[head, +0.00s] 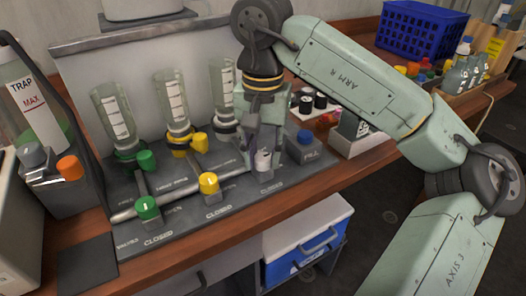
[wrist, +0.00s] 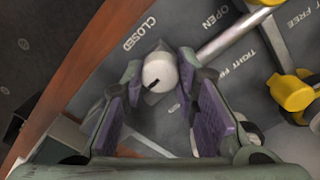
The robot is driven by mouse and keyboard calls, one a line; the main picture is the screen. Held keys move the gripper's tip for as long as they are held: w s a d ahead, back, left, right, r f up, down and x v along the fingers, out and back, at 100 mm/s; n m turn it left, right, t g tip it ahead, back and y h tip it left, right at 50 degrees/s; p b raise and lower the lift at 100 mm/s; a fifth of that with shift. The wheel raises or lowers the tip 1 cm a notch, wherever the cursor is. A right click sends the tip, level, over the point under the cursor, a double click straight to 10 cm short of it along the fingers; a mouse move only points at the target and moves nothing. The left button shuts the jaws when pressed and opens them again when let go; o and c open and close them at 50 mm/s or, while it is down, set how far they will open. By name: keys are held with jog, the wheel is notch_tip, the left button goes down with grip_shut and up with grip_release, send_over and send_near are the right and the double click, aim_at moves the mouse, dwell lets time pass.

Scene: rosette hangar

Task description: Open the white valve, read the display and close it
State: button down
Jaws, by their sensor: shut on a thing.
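The white valve knob (head: 263,160) sits at the right end of the row of valves on the grey panel. In the wrist view the white knob (wrist: 160,71) has a dark line on it, with the words CLOSED and OPEN printed on the panel beside it. My gripper (head: 264,150) points down over the knob. Its purple-padded fingers (wrist: 160,84) stand on either side of the knob and are shut on it. No lit readout is legible, so I cannot tell which thing is the display.
A yellow knob (head: 209,183) and a green knob (head: 147,208) stand left of the white one, below glass tubes. A blue-capped FILL block (head: 309,154) stands close on the right. A blue crate (head: 421,30) and bottles stand at the back right.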

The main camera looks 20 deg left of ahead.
aim_at(263, 157)
jog(key=c, duration=1.2)
grip_release()
jog(key=shift+c, duration=0.2)
notch_tip(263, 157, up, 12)
